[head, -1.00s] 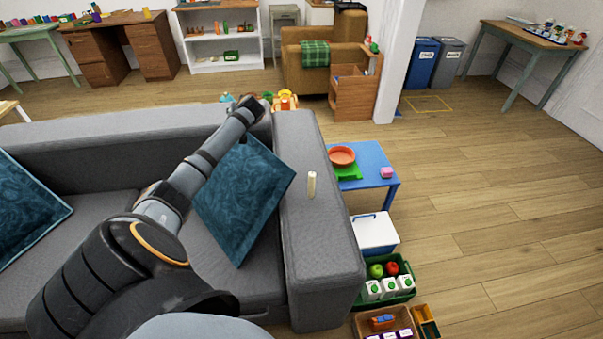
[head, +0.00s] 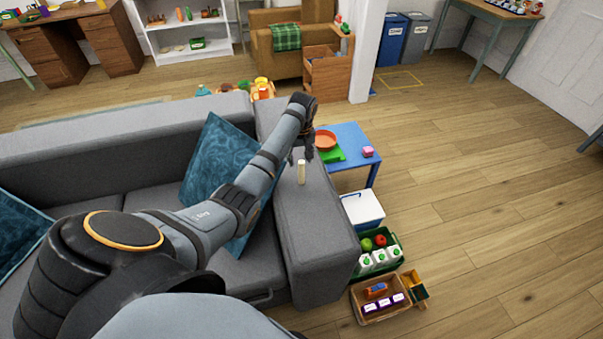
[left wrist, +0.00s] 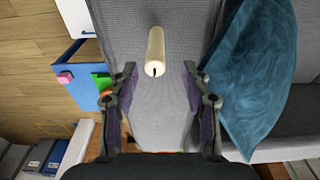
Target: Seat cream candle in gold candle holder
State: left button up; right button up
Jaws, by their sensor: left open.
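The cream candle (head: 301,173) stands upright on the grey sofa's right armrest. My left gripper (head: 307,152) is just behind it in the head view, pointing down over the armrest. In the left wrist view, the candle (left wrist: 155,50) lies ahead between the two open fingertips of the left gripper (left wrist: 160,74), with its dark wick toward me. The fingers are apart and hold nothing. I cannot make out a gold candle holder in these frames.
A teal cushion (head: 213,162) leans beside the armrest (head: 310,215). Right of the sofa stand a blue table (head: 352,140) with an orange bowl (head: 325,140), a white box (head: 362,209), a green crate (head: 384,267) and a wooden tray (head: 365,312). The floor farther right is clear.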

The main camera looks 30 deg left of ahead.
aim_at(302, 162)
pick_arm(q)
jog(key=f, duration=0.5)
jog(key=shift+w+f, duration=0.1)
jog(key=shift+w, duration=0.3)
grip_shut()
